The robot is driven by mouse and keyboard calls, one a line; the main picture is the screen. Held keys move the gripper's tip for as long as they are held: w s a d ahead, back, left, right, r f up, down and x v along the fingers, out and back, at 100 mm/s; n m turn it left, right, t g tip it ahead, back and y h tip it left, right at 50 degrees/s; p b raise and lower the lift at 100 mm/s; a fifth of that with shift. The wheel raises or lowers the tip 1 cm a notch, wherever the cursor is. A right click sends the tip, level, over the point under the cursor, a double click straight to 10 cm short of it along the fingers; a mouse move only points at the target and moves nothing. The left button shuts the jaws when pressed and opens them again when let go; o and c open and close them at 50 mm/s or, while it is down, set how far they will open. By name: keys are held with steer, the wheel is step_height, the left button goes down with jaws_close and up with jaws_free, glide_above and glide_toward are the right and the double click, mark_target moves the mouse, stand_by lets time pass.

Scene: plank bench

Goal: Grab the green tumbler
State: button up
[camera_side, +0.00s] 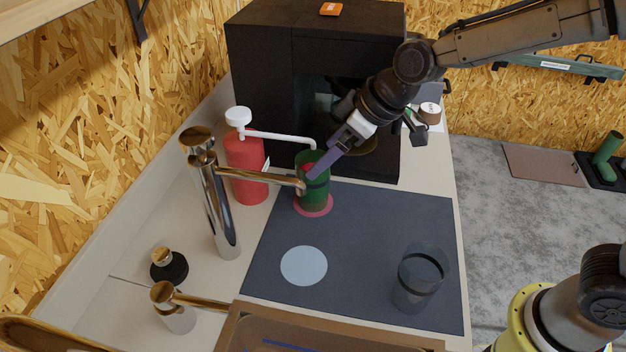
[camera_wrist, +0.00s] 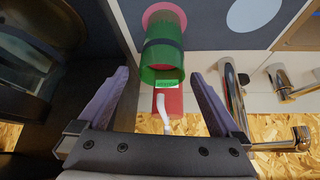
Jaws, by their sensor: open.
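The green tumbler (camera_side: 316,192) is translucent with a dark band and stands upright on a pink disc at the back of the dark mat. It also shows in the wrist view (camera_wrist: 163,62), top centre, between the lines of my two fingers and partly beyond their tips. My gripper (camera_side: 314,174) has purple fingers and is open. In the side view a finger overlaps the tumbler's upper part; whether it touches is unclear. In the wrist view the open fingers (camera_wrist: 158,76) are spread wider than the tumbler, with nothing held between them.
A red bottle with a white pump (camera_side: 246,170) and a chrome-and-brass tap (camera_side: 218,205) stand close left of the tumbler. A black machine (camera_side: 265,80) stands behind. A clear dark glass (camera_side: 418,285) stands front right. A pale blue disc (camera_side: 304,266) lies on the mat (camera_side: 360,240).

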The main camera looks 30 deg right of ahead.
mark_target(305, 179)
steer(key=x, duration=0.4)
steer(key=shift+s+x, duration=0.15)
steer(key=shift+x, duration=1.15)
steer(key=shift+s+x, duration=0.15)
steer(key=shift+x, duration=1.15)
steer(key=shift+f, duration=0.1)
steer(key=c, duration=1.6)
